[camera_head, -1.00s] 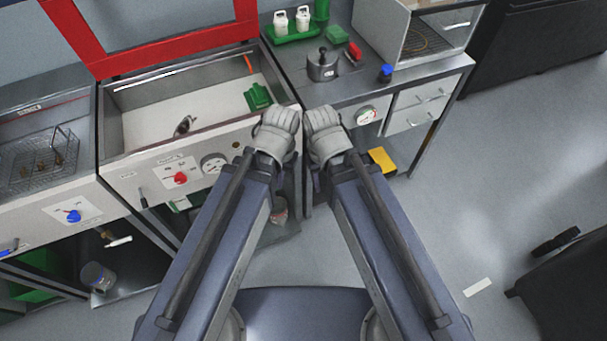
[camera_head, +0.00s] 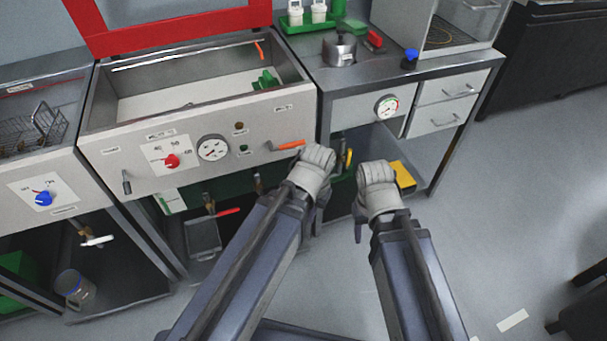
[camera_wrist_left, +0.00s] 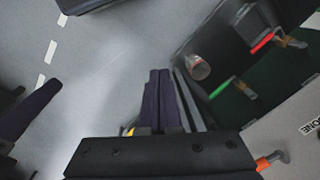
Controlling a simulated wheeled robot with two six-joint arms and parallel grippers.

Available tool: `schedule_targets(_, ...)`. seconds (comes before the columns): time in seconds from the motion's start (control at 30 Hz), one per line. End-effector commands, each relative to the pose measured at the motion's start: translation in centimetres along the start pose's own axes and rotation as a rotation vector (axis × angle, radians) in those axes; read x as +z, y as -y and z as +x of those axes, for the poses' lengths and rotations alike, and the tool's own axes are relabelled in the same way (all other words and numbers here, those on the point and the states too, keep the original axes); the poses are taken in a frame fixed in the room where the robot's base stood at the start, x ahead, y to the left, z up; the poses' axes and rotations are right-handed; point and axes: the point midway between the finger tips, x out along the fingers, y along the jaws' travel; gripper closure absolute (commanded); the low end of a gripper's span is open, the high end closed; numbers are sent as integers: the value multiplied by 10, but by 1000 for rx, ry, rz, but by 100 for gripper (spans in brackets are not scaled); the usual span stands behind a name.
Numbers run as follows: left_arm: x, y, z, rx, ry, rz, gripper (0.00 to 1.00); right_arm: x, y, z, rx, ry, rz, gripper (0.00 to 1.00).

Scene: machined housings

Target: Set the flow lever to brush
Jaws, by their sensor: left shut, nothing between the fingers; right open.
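An orange-handled lever (camera_head: 288,146) sticks out of the right end of the white bench front panel; I take it for the flow lever. Its label is too small to read. The lever's orange end also shows at the bottom right of the left wrist view (camera_wrist_left: 267,163). My left gripper (camera_wrist_left: 161,102) is shut and empty, apart from the lever; in the head view my left wrist hides most of it, just right of and below the lever. My right gripper (camera_head: 358,232) is open and empty, hanging below its wrist, in front of the shelf under the right bench.
The panel also carries a red knob (camera_head: 172,161), a gauge (camera_head: 213,148) and a black handle (camera_head: 126,184). A red frame (camera_head: 170,32) stands open above the basin. Red- and green-handled valves show below. A yellow item (camera_head: 403,175) lies on the right lower shelf.

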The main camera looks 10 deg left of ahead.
Motion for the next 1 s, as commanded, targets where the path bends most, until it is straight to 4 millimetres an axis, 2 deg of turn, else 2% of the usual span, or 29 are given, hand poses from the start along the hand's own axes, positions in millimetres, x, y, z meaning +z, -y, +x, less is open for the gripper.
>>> schedule_targets(0.03,-1,1,28,2,-2,-7,100,-2,3,27,0,0,0,50)
schedule_targets(0.67,-12,22,191,-3,-32,-66,100,-11,18,188,1,-3,0,50)
schedule_targets(1.0,-17,41,279,-51,-54,-66,100,-16,26,276,2,-4,0,50)
